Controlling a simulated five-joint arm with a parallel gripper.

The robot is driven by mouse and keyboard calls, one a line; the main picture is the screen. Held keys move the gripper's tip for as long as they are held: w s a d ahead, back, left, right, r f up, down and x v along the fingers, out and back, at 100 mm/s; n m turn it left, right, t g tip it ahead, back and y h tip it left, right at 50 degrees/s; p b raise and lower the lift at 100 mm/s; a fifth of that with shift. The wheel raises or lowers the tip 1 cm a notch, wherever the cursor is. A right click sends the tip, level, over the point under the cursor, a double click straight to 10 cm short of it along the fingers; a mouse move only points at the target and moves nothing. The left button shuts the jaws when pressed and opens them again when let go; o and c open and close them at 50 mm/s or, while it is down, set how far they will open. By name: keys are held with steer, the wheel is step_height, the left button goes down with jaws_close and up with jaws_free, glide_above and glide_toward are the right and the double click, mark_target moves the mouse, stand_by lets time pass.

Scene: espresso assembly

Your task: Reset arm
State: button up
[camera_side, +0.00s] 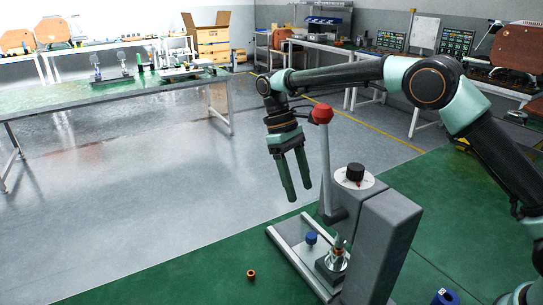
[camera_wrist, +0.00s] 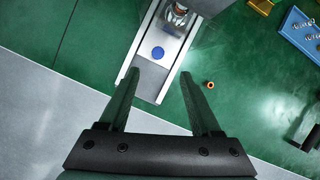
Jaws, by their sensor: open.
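My gripper (camera_side: 298,196) is open and empty, its green fingers pointing down. It hangs in the air to the left of the grey press-like machine (camera_side: 389,235), above the level of its base. In the wrist view the spread fingers of my gripper (camera_wrist: 165,80) frame the near end of the machine's base rail (camera_wrist: 149,81). A blue cap-like piece (camera_side: 311,238) sits on the rail; it also shows in the wrist view (camera_wrist: 158,53). A metal fitting (camera_side: 337,259) stands on the base beside the machine's column.
The machine's red-knobbed lever (camera_side: 322,114) stands upright close to the right of my gripper. A small copper ring (camera_side: 251,273) lies on the green mat. A blue tray (camera_wrist: 303,30) is at the right in the wrist view. Open floor lies to the left.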

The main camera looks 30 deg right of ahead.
steer(key=s+d+r+m+t+y, duration=0.1)
steer(key=s+d+r+m+t, duration=0.3)
steer(key=d+r, duration=0.45)
steer(key=s+d+t, duration=0.1)
steer(key=s+t, duration=0.2)
steer(key=s, duration=0.3)
steer(key=s+d+r+t, duration=0.1)
steer(key=s+d+t, duration=0.1)
steer(key=s, duration=0.4)
steer(key=shift+s+t, duration=0.25)
steer(key=shift+t, duration=0.15)
